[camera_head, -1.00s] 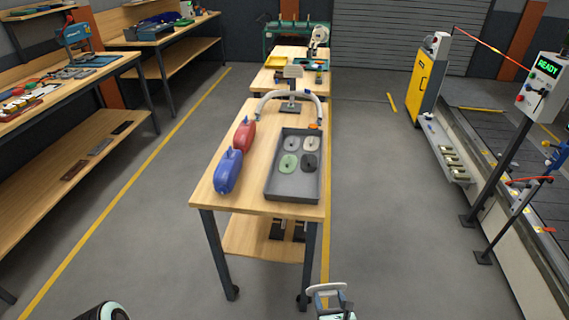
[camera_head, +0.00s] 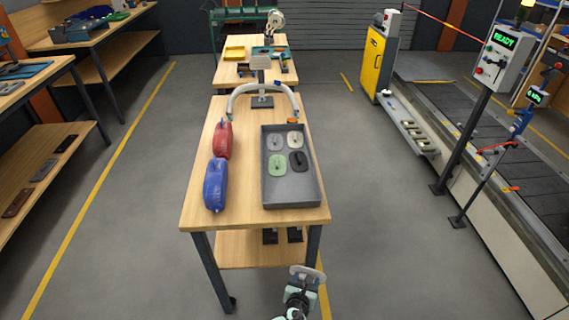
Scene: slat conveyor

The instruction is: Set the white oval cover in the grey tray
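The grey tray (camera_head: 291,202) lies on the right side of the wooden bench ahead. Several oval covers with small dark knobs lie in it: a whitish one (camera_head: 295,140) at the back right, a grey one (camera_head: 275,143) at the back left, a green one (camera_head: 277,166) at the front left and a black one (camera_head: 298,162) at the front right. My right gripper (camera_head: 306,274) is low at the bottom, in front of the bench and well apart from the tray. Its pale end is small; whether it holds something is unclear. My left gripper is out of view.
A conveyor (camera_head: 480,150) with a READY panel (camera_head: 504,40) is at the right. Floor around the bench is clear.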

